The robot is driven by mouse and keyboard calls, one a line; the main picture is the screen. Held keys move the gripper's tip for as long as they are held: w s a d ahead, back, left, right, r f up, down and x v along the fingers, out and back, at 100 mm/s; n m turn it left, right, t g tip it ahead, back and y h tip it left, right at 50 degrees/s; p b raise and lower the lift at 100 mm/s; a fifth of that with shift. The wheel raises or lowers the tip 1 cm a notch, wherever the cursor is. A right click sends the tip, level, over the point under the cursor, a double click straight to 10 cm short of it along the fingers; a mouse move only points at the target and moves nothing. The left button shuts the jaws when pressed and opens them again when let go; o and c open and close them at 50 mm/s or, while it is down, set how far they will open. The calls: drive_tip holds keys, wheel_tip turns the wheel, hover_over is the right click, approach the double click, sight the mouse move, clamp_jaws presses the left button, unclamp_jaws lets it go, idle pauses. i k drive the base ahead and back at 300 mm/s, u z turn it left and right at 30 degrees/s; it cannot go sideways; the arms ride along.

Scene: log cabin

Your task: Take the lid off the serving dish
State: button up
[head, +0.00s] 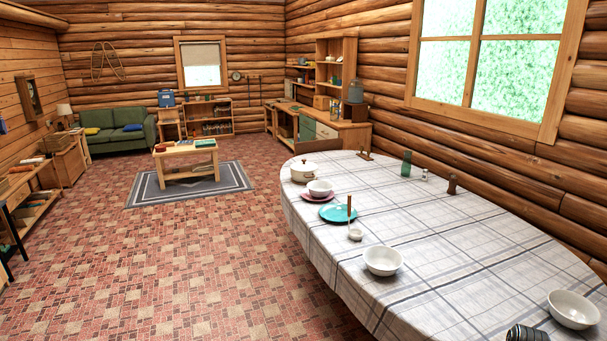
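A cream serving dish (303,174) with small side handles stands at the far left end of the cloth-covered table (460,240). Its lid (304,166), with a small knob on top, appears to sit on it. The dish is small in this view, so the fit of the lid is hard to make out. I cannot make out my gripper in the head view.
Near the dish are a white bowl (320,187) on a pink plate, a teal plate (338,213) and a small cup (355,235). Larger white bowls (382,261) stand nearer. A dark ribbed object (527,333) is cut off below. The brick floor (200,270) left is clear.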

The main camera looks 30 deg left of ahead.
sight(304, 166)
drive_tip(key=u, duration=1.5)
drive_tip(key=i, duration=5.85)
drive_tip(key=u, duration=1.1)
